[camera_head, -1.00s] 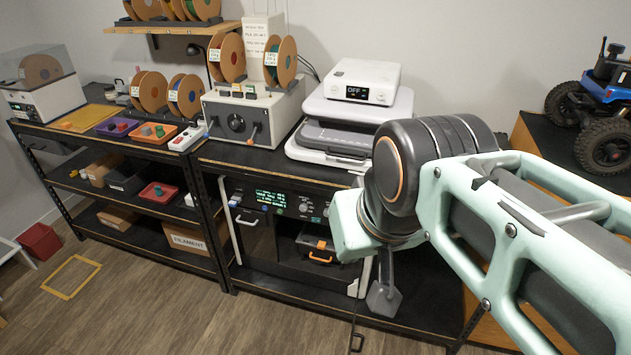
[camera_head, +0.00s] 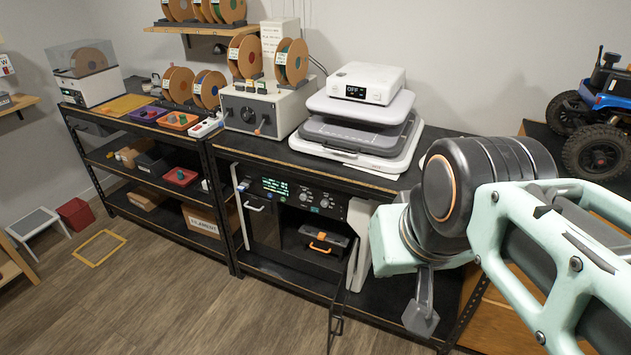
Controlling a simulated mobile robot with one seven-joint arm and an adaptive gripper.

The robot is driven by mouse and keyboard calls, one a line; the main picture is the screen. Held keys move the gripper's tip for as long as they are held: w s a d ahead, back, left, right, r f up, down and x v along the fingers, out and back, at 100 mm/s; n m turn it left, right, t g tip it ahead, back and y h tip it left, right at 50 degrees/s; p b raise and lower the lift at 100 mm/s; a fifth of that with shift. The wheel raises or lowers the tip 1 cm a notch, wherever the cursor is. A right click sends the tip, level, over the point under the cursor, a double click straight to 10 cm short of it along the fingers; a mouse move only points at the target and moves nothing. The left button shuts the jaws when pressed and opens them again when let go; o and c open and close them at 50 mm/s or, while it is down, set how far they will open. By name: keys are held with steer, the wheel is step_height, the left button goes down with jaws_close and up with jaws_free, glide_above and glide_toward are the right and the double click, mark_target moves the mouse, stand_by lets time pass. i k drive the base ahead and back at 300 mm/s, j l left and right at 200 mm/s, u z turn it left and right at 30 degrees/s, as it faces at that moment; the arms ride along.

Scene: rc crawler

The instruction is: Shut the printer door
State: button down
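The printer (camera_head: 300,200) stands on the shelf under the right-hand bench, with a lit display and knobs across its top. Its front is open, and a dark box with an orange handle shows inside.
On the bench above stand a white-and-grey flat machine (camera_head: 355,140) with an "OFF" display and a spool machine (camera_head: 262,108). A blue crawler (camera_head: 598,125) sits on a stand at the right. The wooden floor (camera_head: 190,285) in front is clear apart from a yellow outline.

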mark_target(337, 306)
steer(key=i+l+u, duration=0.1)
steer(key=l, duration=0.15)
steer(key=l+u, duration=0.1)
steer(key=l, duration=0.2)
steer(key=i+l+u, duration=0.3)
steer(key=i+l, duration=0.25)
steer(key=k+l+z, duration=0.1)
steer(key=z, duration=0.2)
steer(key=j, duration=0.15)
steer(key=i+u, duration=0.05)
